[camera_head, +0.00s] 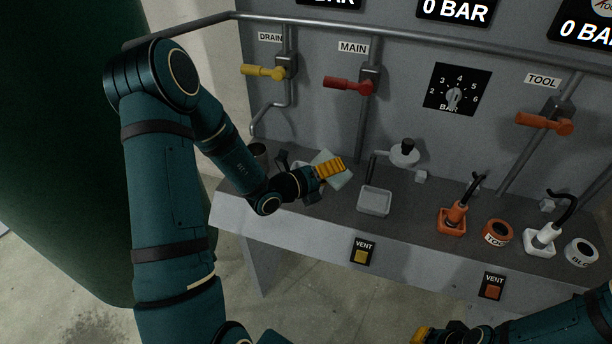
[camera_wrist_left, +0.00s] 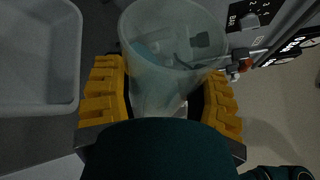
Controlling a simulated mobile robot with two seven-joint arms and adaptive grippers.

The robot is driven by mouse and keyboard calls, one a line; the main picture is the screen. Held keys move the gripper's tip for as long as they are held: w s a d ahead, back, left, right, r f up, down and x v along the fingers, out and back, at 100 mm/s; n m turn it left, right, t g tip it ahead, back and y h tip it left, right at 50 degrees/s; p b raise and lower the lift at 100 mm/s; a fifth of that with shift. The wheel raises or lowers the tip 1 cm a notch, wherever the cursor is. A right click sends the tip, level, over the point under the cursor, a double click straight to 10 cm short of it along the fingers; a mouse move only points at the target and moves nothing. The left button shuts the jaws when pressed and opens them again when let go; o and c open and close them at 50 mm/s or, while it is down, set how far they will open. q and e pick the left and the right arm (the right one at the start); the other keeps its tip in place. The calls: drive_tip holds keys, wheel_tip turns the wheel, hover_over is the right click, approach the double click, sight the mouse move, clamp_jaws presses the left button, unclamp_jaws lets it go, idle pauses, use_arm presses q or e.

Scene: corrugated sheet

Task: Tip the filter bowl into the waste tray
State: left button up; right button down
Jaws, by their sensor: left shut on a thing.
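The filter bowl is a pale, see-through cup (camera_head: 341,180), held above the grey bench. It also shows in the left wrist view (camera_wrist_left: 172,32), between the yellow fingers with its wide rim toward the top. It looks tilted in the head view. My left gripper (camera_head: 330,168) is shut on it; its fingers also show in the wrist view (camera_wrist_left: 160,95). A bluish patch shows inside the bowl; I cannot tell if it is liquid. The waste tray (camera_head: 374,201) is a shallow light-grey tray on the bench, right of the bowl. A tray wall (camera_wrist_left: 77,75) fills the wrist view's upper left.
A filter head (camera_head: 405,153) on a pipe stands behind the tray. Orange (camera_head: 453,218) and white (camera_head: 541,238) fittings stand to the right. Yellow, red and orange valve handles stick out from the panel above. My right gripper (camera_head: 424,335) is barely in view at the bottom.

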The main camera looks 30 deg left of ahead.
use_arm(q)
drive_tip(key=shift+f, duration=0.1)
drive_tip(key=shift+a+r+n+t, duration=0.1)
drive_tip(key=shift+r+n+t, duration=0.3)
drive_tip(key=shift+n, duration=0.5)
idle(0.5)
drive_tip(key=shift+a+n+h, duration=0.2)
drive_tip(key=shift+n+h, duration=0.1)
drive_tip(key=shift+h, duration=0.1)
drive_tip(key=shift+s+a+p, duration=0.15)
drive_tip(key=shift+a+p, duration=0.05)
drive_tip(key=shift+p, duration=0.1)
drive_tip(key=shift+c, duration=0.2)
drive_tip(key=shift+a+f+n, duration=0.1)
drive_tip(key=shift+f+n, duration=0.05)
drive_tip(key=shift+n, duration=0.25)
drive_tip(key=shift+a, duration=0.15)
drive_tip(key=shift+n+p, duration=0.5)
drive_tip(key=shift+p, duration=0.05)
drive_tip(key=shift+a+r+p, duration=0.1)
drive_tip(key=shift+r+p, duration=0.2)
drive_tip(key=shift+n, duration=0.3)
